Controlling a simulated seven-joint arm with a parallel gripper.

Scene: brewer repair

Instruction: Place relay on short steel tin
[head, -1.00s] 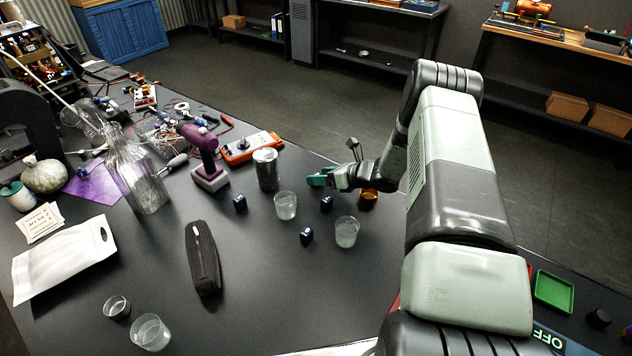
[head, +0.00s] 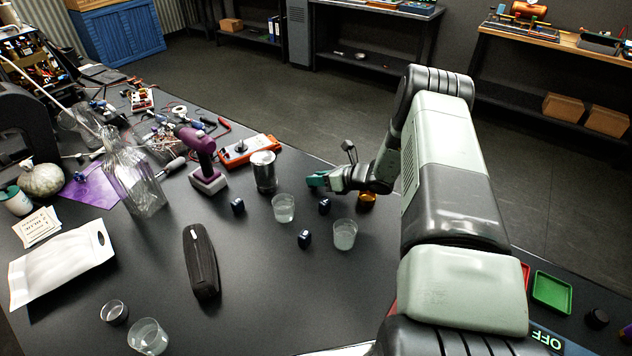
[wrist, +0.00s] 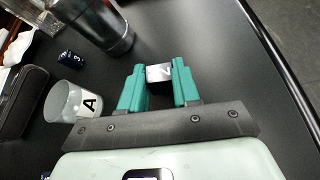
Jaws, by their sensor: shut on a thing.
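My gripper (head: 316,180) is over the black table near its far edge, behind the clear cups. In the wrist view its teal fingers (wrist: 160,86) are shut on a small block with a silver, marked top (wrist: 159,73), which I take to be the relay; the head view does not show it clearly. A short, open metal-looking tin (head: 114,312) stands at the front left, far from my gripper; I take it for the short steel tin. A taller steel can (head: 264,174) stands left of my gripper and also shows in the wrist view (wrist: 98,24).
Clear cups (head: 283,209) (head: 344,235) and dark blue cubes (head: 237,206) (head: 304,239) stand near my gripper. An amber cup (head: 367,198) is beside my wrist. A black case (head: 200,262) lies between the cups and the short tin. Another clear cup (head: 148,337) stands beside that tin.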

